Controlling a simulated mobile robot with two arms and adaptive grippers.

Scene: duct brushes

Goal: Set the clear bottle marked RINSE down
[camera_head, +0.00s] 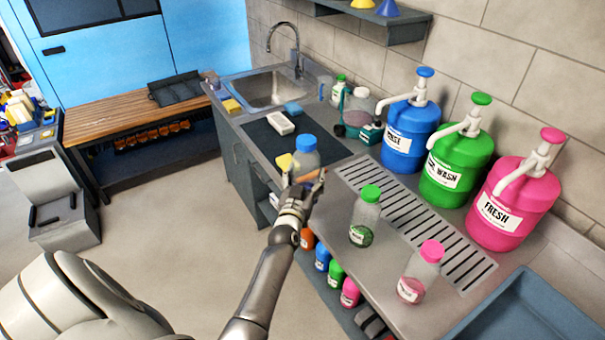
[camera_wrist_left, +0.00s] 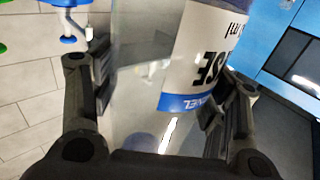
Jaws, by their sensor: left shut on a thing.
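The clear bottle marked RINSE (camera_head: 306,156) has a blue cap and is upright in my left gripper (camera_head: 305,183). In the left wrist view, the fingers of my left gripper (camera_wrist_left: 165,95) are on either side of the clear bottle (camera_wrist_left: 145,95), whose white and blue label shows upside down. In the head view the bottle appears over the front of the grey counter (camera_head: 328,205), between the dark mat and the drain grate. I cannot tell whether its base touches anything; my gripper hides its lower part. My right gripper is not in view.
A green-capped bottle (camera_head: 365,215) and a pink-capped bottle (camera_head: 420,271) stand on the counter to the right. Blue (camera_head: 403,135), green (camera_head: 455,165) and pink (camera_head: 512,200) pump jugs stand behind the drain grate (camera_head: 415,222). A white dish (camera_head: 281,122) sits on the dark mat (camera_head: 262,138).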

